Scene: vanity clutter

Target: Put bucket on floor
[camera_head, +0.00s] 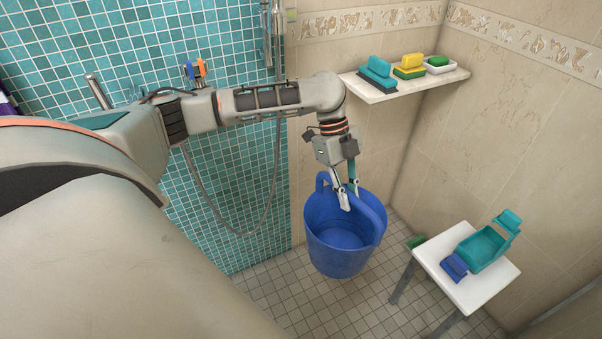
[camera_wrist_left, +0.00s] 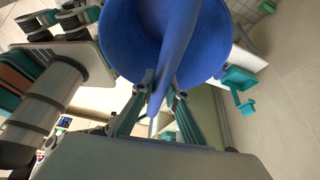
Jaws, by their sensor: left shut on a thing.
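The blue bucket (camera_head: 335,245) hangs from my left gripper (camera_head: 347,194) in the head view, tilted so that its inside shows. The gripper is shut on the bucket's handle or rim; which part is hard to tell in the head view. In the left wrist view the bucket (camera_wrist_left: 125,40) fills the upper middle, and the fingers of my left gripper (camera_wrist_left: 158,92) close on a blue strip like a handle. The grey tiled floor (camera_head: 285,293) shows below and around the bucket. Whether the bucket touches the floor is hard to tell. My right gripper is out of view.
A white stool (camera_head: 465,292) at the right holds a teal caddy (camera_head: 482,248) and a blue brush (camera_head: 454,267). A green item (camera_head: 416,241) lies behind the stool. A wall shelf (camera_head: 385,93) holds several brushes and sponges. A shower hose (camera_head: 235,232) hangs along the teal wall.

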